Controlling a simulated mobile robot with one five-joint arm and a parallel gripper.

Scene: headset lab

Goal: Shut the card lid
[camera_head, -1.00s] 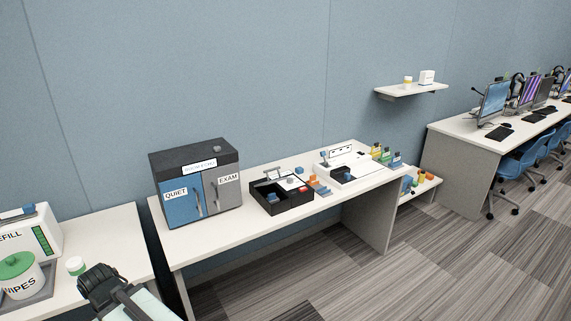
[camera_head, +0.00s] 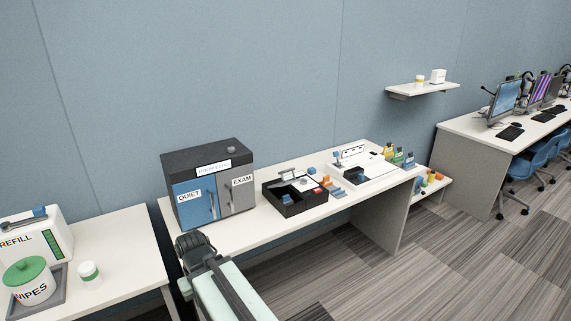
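I cannot tell for sure which part is the card lid. A white unit (camera_head: 372,172) on the middle desk has an upright white panel (camera_head: 352,152) with dark marks at its back, like a raised lid. A black open tray (camera_head: 296,207) with compartments and small items stands left of it. A dark-topped cabinet (camera_head: 208,184) with blue QUIET and grey EXAM doors stands further left, its label too blurred to read. My gripper (camera_head: 192,246) is low in the picture, in front of the cabinet, apart from the white unit. Its fingers are not clear.
Small blue and orange blocks (camera_head: 334,190) lie between tray and unit, with several coloured bottles (camera_head: 398,156) to the right. The left desk holds a REFILL box (camera_head: 32,240) and a WIPES tub (camera_head: 30,282). The middle desk's front strip (camera_head: 262,230) is clear.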

